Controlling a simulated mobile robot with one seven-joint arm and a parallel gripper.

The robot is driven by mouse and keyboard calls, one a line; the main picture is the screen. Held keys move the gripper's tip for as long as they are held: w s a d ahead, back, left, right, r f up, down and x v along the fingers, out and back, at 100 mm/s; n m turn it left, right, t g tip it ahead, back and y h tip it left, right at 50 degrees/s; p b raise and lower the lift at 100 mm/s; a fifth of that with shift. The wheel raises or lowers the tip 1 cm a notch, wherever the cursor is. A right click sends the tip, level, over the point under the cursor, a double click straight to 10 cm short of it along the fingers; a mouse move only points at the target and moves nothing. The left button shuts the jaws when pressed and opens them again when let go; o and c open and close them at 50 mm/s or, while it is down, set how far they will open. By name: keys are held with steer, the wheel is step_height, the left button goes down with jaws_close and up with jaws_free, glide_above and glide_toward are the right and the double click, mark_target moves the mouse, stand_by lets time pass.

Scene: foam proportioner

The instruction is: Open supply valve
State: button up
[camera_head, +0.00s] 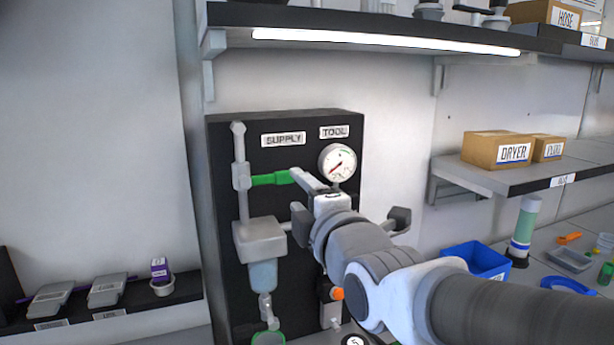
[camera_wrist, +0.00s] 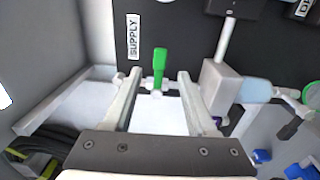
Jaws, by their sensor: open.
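The supply valve has a green lever handle (camera_head: 270,179) that sticks out to the right, across its vertical grey pipe (camera_head: 239,150). It sits below the SUPPLY label (camera_head: 283,140) on the black panel. My gripper (camera_head: 303,178) is open, near the handle's right end. In the wrist view the green handle (camera_wrist: 159,66) appears between my two spread finger tips (camera_wrist: 159,75), with space visible on both sides. I cannot tell whether the handle is within the fingers' depth or just beyond them. No contact shows.
A pressure gauge (camera_head: 337,163) under the TOOL label is close beside my gripper. A grey filter block (camera_head: 260,238) with a clear bowl hangs below the valve. A lit shelf (camera_head: 390,41) overhangs the panel. A blue bin (camera_head: 475,260) and small items lie on the right bench.

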mark_target(285, 179)
steer(key=x, duration=0.8)
steer(key=shift+w+a+p, duration=0.15)
steer(key=shift+w+p, duration=0.15)
steer(key=shift+p, duration=0.05)
jaws_close()
stand_by(1.1)
